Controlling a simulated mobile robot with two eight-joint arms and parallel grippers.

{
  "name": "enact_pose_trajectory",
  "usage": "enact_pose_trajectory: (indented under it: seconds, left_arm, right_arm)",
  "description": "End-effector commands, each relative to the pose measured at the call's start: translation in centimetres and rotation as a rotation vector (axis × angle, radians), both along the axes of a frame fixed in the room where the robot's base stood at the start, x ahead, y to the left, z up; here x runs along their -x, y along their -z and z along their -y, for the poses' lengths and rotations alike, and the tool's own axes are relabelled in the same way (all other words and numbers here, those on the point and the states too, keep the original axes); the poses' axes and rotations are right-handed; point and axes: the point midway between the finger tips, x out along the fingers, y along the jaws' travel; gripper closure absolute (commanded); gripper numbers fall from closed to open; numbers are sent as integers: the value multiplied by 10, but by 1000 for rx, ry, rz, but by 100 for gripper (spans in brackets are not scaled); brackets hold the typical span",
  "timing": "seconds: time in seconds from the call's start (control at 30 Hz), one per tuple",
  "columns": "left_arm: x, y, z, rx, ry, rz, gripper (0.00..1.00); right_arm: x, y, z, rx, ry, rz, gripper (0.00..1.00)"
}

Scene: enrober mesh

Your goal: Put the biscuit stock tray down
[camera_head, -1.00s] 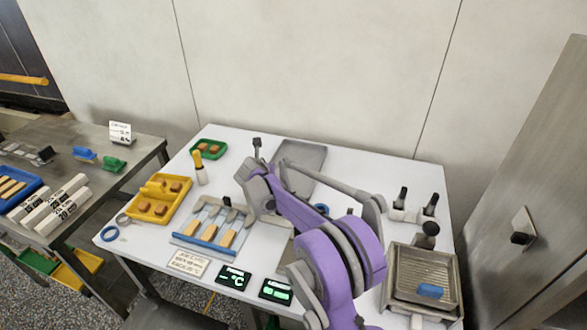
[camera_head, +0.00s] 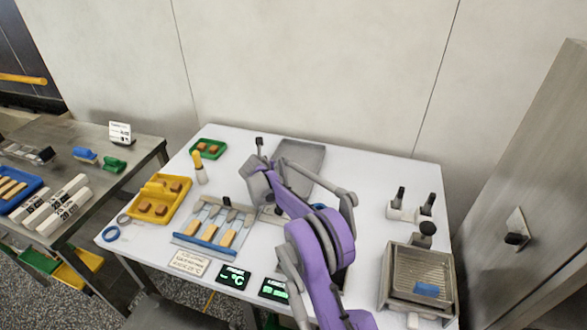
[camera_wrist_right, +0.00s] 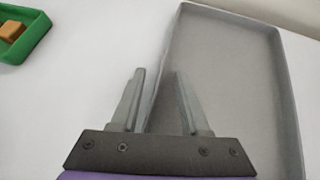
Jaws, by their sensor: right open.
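A shallow, empty grey tray (camera_head: 303,154) lies flat at the back of the white table; it fills the right of the right wrist view (camera_wrist_right: 226,75). I cannot tell for certain that it is the biscuit stock tray. My right gripper (camera_wrist_right: 158,73) is open, with one finger on each side of the tray's left wall in that view. I cannot tell whether either finger touches the wall. In the head view my right arm covers part of the tray, and the fingertips are hard to make out. My left gripper is in neither view.
A green tray (camera_head: 208,149) and a yellow tray (camera_head: 160,200), both with brown biscuits, stand on the left. A rack (camera_head: 205,240) with several biscuit bars lies in front. A ribbed metal tray unit (camera_head: 415,285) stands at right. Bare table lies right of the grey tray.

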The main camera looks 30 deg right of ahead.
Motion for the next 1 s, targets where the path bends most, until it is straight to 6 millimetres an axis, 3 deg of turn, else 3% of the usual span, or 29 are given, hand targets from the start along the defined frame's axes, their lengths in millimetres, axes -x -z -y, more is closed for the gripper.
enact_pose_trajectory:
  seconds: [0.03, 0.2, 0.27, 1.0]
  left_arm:
    - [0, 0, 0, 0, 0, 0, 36]
    - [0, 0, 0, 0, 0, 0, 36]
    - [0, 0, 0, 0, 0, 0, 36]
    - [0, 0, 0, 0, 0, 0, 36]
  right_arm:
    - [0, 0, 0, 0, 0, 0, 62]
    - [0, 0, 0, 0, 0, 0, 92]
    - [0, 0, 0, 0, 0, 0, 100]
    - [0, 0, 0, 0, 0, 0, 100]
